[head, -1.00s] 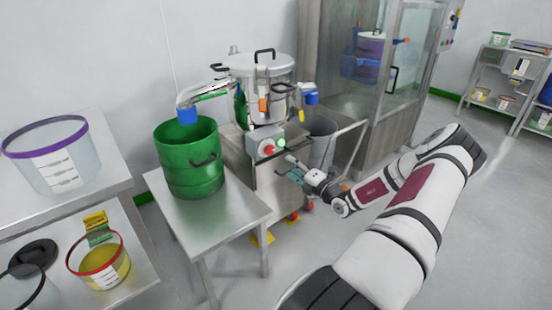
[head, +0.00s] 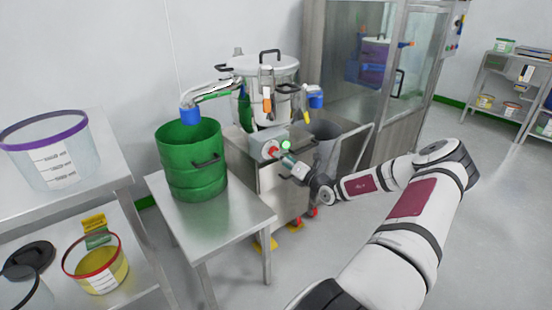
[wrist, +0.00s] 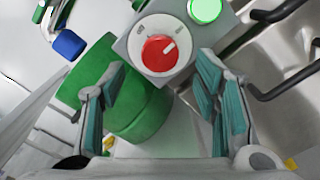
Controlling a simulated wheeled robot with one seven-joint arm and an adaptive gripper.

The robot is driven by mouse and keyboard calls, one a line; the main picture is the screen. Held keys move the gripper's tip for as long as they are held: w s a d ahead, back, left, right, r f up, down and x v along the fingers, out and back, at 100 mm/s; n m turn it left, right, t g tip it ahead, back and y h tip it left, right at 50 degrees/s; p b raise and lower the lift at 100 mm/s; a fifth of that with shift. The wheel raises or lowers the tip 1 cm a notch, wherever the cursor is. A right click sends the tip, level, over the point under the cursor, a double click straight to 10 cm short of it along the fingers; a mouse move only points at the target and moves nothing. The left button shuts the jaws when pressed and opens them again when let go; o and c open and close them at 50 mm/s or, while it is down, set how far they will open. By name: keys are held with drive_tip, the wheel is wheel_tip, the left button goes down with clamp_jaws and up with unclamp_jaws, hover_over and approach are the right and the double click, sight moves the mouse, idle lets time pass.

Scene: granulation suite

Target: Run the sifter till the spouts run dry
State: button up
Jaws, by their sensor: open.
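The sifter (head: 282,72) is a steel drum with a lid and black handle on a cabinet. Its grey control box (head: 259,148) carries a red knob (head: 271,152) and a lit green lamp (head: 286,144). In the wrist view the red knob (wrist: 159,53) has a white pointer slanting to the upper right, and the green lamp (wrist: 205,10) glows. My gripper (wrist: 163,85) is open, with teal pads either side below the knob, not closed on it. A left spout with blue end (head: 190,115) hangs over a green drum (head: 192,160). A right spout (head: 316,98) also has a blue end.
A steel table (head: 225,222) holds the green drum. A grey bin (head: 325,150) stands right of the sifter, beside a push handle (head: 357,137). Shelves at left hold a purple-rimmed tub (head: 50,160) and a red-rimmed tub (head: 98,270). Floor at right is clear.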

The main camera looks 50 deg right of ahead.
sight(273, 151)
drive_tip(key=shift+b+x, duration=0.5)
drive_tip(key=shift+x, duration=1.75)
drive_tip(key=c, duration=1.1)
